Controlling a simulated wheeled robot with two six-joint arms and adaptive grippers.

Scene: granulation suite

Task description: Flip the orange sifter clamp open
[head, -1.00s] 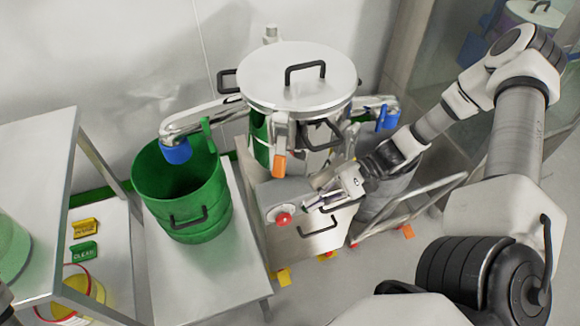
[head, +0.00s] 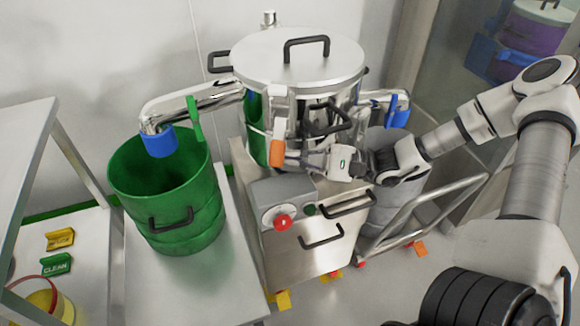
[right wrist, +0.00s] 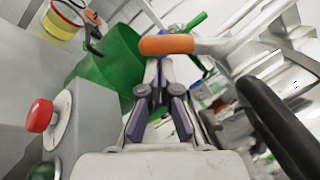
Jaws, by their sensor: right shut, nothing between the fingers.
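The orange sifter clamp (head: 277,153) hangs down at the front of the steel sifter (head: 297,62), below its lid. Its orange grip also shows across the top of the right wrist view (right wrist: 166,45), on a pale lever that runs off to the right. My right gripper (head: 300,158) is just right of the orange grip in the head view. In the right wrist view its fingers (right wrist: 159,75) are together and empty, with their tips just below the grip. I cannot tell whether they touch it. My left gripper is out of view.
A green bin (head: 170,195) stands left on a steel table under a blue-ended outlet. A grey control box with a red button (head: 282,222) sits below the clamp. A black handle (right wrist: 280,118) is close on the right in the wrist view. A trolley frame (head: 420,222) stands right.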

